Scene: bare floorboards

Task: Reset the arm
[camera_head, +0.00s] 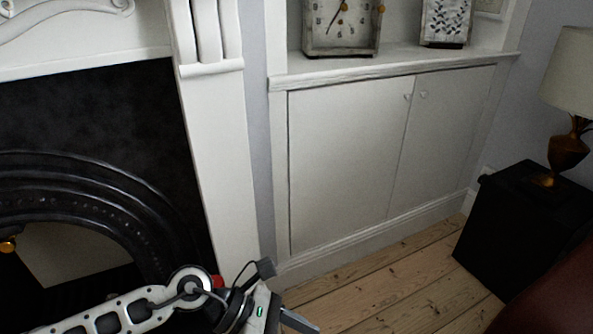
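My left arm comes in at the bottom left of the head view, in front of the fireplace. My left gripper (290,296) is at the bottom, left of centre, above the floorboards near the foot of the cabinet. One finger shows near the cabinet base and another at the lower right, with a gap between them. Nothing shows between the fingers. The lower part of this gripper is cut off by the picture edge. My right arm and gripper are not in this view.
A white fireplace surround (222,150) with a black arched insert stands at the left. A white cabinet (345,165) carries a clock (341,25) and a small frame (445,22). A lamp (570,145) stands on a black box (520,235). Bare floorboards (395,300) lie between.

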